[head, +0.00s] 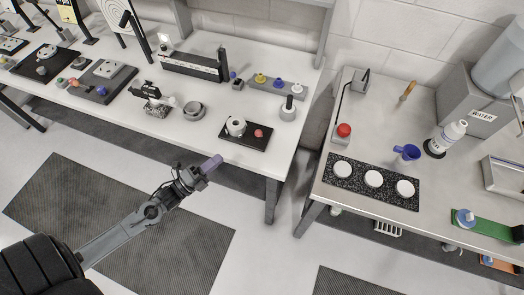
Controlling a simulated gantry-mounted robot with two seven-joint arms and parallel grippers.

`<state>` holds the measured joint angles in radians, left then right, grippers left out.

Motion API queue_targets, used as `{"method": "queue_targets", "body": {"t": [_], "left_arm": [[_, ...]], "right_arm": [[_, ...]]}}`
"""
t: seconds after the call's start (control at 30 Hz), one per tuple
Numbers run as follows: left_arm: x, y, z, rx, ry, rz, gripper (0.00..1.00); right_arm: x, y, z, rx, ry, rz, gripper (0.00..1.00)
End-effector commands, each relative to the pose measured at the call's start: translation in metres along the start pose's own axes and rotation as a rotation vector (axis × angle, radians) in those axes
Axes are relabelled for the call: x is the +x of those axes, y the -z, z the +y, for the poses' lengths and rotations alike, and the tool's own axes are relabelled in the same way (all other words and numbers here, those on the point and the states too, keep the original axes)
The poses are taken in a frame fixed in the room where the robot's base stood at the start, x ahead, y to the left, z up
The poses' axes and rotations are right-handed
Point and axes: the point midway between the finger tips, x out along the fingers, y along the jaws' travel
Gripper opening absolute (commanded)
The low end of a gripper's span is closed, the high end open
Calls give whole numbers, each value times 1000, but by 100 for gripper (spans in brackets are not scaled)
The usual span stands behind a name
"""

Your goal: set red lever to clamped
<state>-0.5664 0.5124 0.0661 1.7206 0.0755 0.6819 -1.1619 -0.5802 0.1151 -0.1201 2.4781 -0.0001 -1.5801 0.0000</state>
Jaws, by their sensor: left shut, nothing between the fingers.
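I cannot make out a clear red lever in the head view. A small red part (258,133) sits on a black plate (230,143) near the front right edge of the left bench, beside a white round part (236,126). Whether the red part is the lever, and how it is set, is too small to tell. My left gripper (211,164) is shut and empty, with purple-grey fingers. It is in front of the left bench's edge, to the lower left of the black plate and apart from it. My right gripper is out of view.
The left bench (205,135) holds a long dark fixture (190,66), a grey ring (194,111) and a row of coloured knobs (278,85). A gap separates the benches.

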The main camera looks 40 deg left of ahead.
Motion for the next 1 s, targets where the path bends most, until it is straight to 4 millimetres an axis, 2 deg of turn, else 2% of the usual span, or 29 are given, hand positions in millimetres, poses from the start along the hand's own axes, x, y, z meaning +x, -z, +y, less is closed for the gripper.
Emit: {"method": "queue_targets", "body": {"t": [0.03,0.3,0.87,1.0], "left_arm": [[-5,-4,20,13,-8,5,0],[-8,-9,40,36,-12,23,0],[-8,-8,43,35,-12,23,0],[-3,-8,42,35,-11,23,0]], "right_arm": [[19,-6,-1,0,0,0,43],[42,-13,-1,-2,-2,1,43],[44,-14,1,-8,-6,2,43],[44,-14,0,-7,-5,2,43]]}}
